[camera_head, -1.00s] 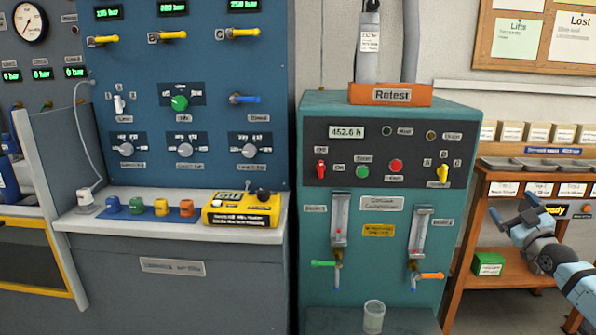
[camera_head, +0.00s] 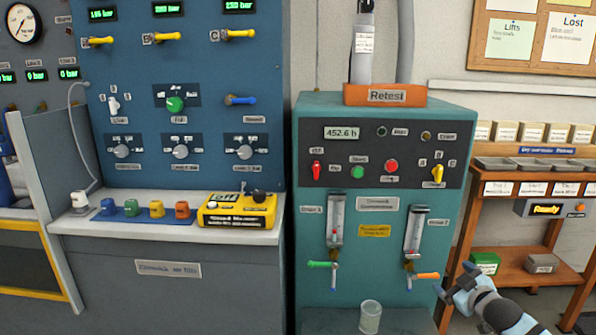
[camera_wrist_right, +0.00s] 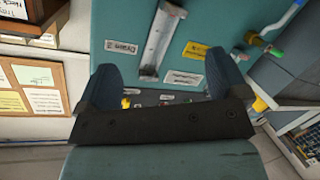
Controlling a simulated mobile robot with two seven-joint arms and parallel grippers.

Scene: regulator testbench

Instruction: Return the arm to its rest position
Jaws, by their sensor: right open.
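My right gripper (camera_head: 454,279) is in the lower right of the head view, in front of the teal test cabinet's (camera_head: 310,285) right edge and the wooden shelf. It is black and blue-grey on a light blue arm. In the right wrist view its two fingers (camera_wrist_right: 166,78) stand wide apart with nothing between them. The wrist view shows the teal panel and a flow tube (camera_wrist_right: 160,42) beyond the fingers. My left gripper is not in view.
A clear cup (camera_head: 370,317) stands at the cabinet's foot, left of my gripper. Orange (camera_head: 422,276) and green (camera_head: 322,265) valve handles stick out of the cabinet. The wooden shelf (camera_head: 513,258) holds a green box (camera_head: 484,263). A yellow device (camera_head: 238,210) lies on the left bench.

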